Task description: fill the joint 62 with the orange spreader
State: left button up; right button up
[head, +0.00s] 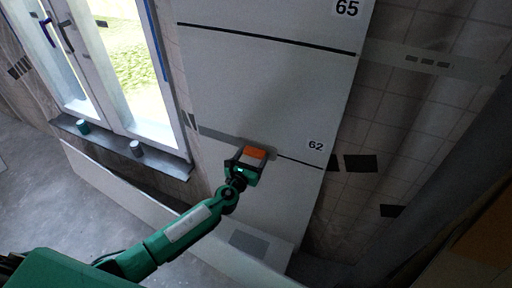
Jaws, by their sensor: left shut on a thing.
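The joint 62 (300,162) is a seam running across the white wall panels, below the label "62" (316,146). Right of the spreader it shows as a thin dark line. Left of the spreader a wider grey band (215,135) covers it. The orange spreader (255,152) is at the middle of this seam, close to the panel; whether it touches is hard to tell. My left gripper (246,165) is shut on the spreader, and its fingers are partly hidden by its own body. My right gripper is not in view.
Above, another dark seam (270,38) runs under the label "65" (346,8). A window with a sill (110,143) holding two small cups is at the left. A long white board (125,190) stands low along the wall. A grey patch (249,242) marks the lower panel.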

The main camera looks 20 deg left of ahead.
pick_arm(q)
jog(key=shift+s+d+p, duration=0.15)
jog(key=shift+s+d, duration=0.15)
jog(key=shift+d, duration=1.7)
jog(key=shift+s+d+p, duration=0.2)
jog(key=shift+s+d, duration=0.15)
jog(key=shift+d, duration=1.65)
jog(key=shift+s+d+p, duration=0.15)
jog(key=shift+s+d, duration=0.15)
jog(key=shift+d, duration=1.7)
jog(key=shift+s+d, duration=0.25)
jog(key=shift+d, duration=1.35)
jog(key=shift+s+d, duration=0.2)
jog(key=shift+d, duration=1.35)
jog(key=s+d+b, duration=0.1)
jog(key=d, duration=0.5)
jog(key=s+a+p, duration=0.1)
jog(key=s, duration=0.6)
jog(key=shift+p, duration=0.4)
